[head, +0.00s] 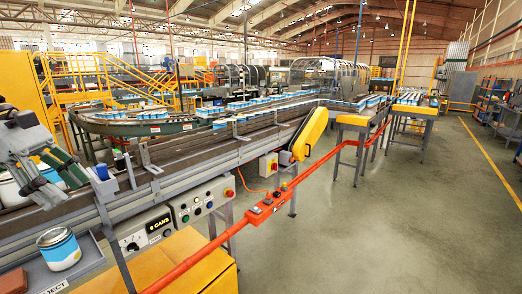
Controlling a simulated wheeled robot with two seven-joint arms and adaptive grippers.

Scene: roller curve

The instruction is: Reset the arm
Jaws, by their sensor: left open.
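My left gripper (62,187) is at the left edge, over the near conveyor (185,158). Its fingers are spread and point down and to the right. White and blue cans stand on the belt behind and beside it, partly hidden by the fingers; I cannot tell whether the fingers touch them. One can (58,249) with a blue and yellow label stands upright in the grey reject tray (95,262), below and apart from the gripper. My right gripper is not in view.
A control panel (198,200) and a "6 CANS" display (158,226) face the front. An orange rail (262,208) runs diagonally past the conveyor. A yellow box (190,262) stands in front. The floor (400,220) on the right is clear.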

